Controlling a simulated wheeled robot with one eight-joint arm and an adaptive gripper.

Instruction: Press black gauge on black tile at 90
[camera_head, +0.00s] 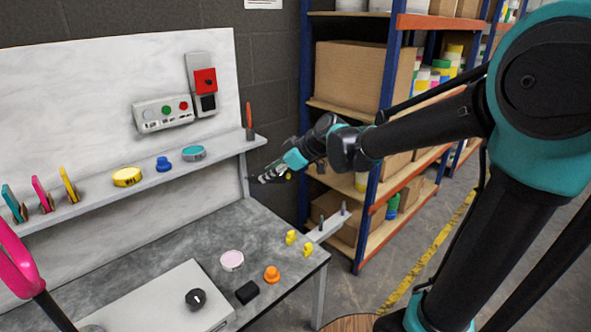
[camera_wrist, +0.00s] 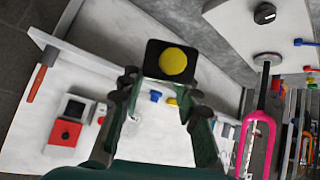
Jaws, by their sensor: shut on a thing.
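My gripper (camera_head: 270,175) is raised in front of the right end of the wall shelf. In the wrist view my gripper (camera_wrist: 160,88) is shut on a black square piece with a yellow round face (camera_wrist: 173,61), at its fingertips. In the head view this piece is mostly hidden. A small black block (camera_head: 247,292) lies on the grey table near its front edge, apart from my gripper. A black round knob with a white mark (camera_head: 195,298) sits on a white box to its left. I cannot tell for sure which of these is the gauge or the tile.
A pink disc (camera_head: 232,260), an orange knob (camera_head: 271,273) and yellow pieces (camera_head: 291,237) stand on the table (camera_head: 218,236). The shelf (camera_head: 100,198) holds discs and clips. A switch panel (camera_head: 163,113) is on the wall. Racks (camera_head: 376,190) stand at right.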

